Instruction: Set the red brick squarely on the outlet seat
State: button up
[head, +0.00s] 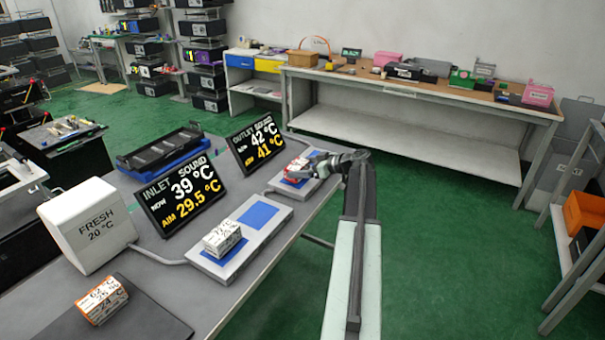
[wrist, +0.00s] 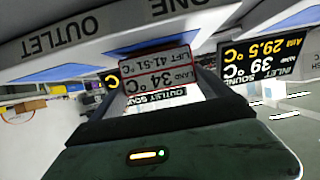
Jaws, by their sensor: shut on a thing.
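The red brick (head: 295,170) is in my gripper (head: 306,166), at the outlet seat (head: 281,188) in the head view. The gripper is shut on it and covers part of it. In the wrist view the brick (wrist: 158,78) shows an upside-down red-edged label reading LIFT 41-51 °C, LAND 34 °C. The outlet seat's plate, lettered OUTLET (wrist: 62,38), runs across the top of that view with blue patches beside the brick. I cannot tell whether the brick touches the seat or sits slightly above it.
The outlet display (head: 257,143) reads NOW 42 °C, AIM 41 °C. The inlet display (head: 180,193) reads NOW 39 °C, AIM 29.5 °C. A white brick (head: 222,237) is on the nearer two-pad plate. An orange-edged brick (head: 102,300) lies on a dark mat near a white FRESH box (head: 88,225).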

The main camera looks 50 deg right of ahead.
jog(key=shift+f, duration=0.1)
jog(key=o, duration=1.5)
jog(key=shift+r, duration=0.3)
jog(key=p+v, duration=0.4)
jog(key=v, duration=0.8)
jog(key=shift+p, duration=0.35)
jog(key=shift+f, duration=0.1)
